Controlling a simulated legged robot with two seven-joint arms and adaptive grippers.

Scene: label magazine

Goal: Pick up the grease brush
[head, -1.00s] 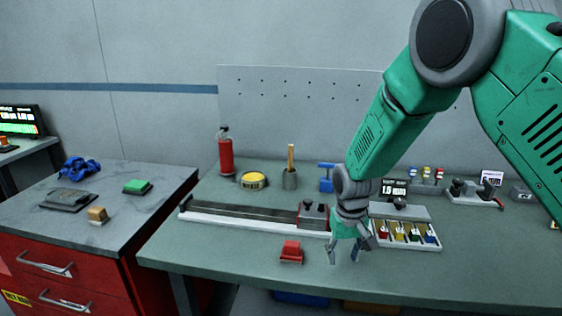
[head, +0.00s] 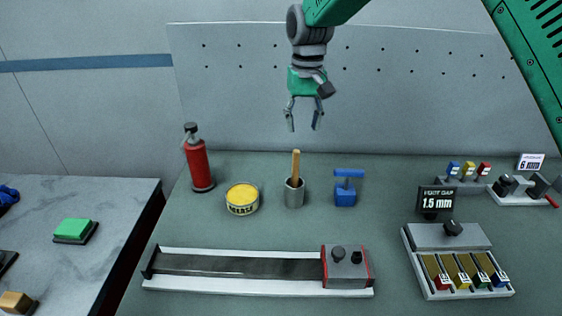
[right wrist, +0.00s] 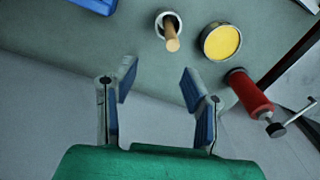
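The grease brush (head: 296,163) shows as a wooden handle standing upright in a grey metal cup (head: 294,194) at the back of the bench. Its bristles are hidden in the cup. My right gripper (head: 303,122) is open and empty, pointing down above the brush handle and apart from it. In the right wrist view the gripper (right wrist: 158,90) has its fingers spread, with the handle end (right wrist: 172,44) beyond the fingertips. My left gripper is not in view.
A yellow-topped grease tin (head: 242,199) and a red extinguisher (head: 199,164) stand left of the cup. A blue tool (head: 346,188) stands close on its right. A long rail fixture (head: 235,266) lies in front. The pegboard wall (head: 400,90) rises behind.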

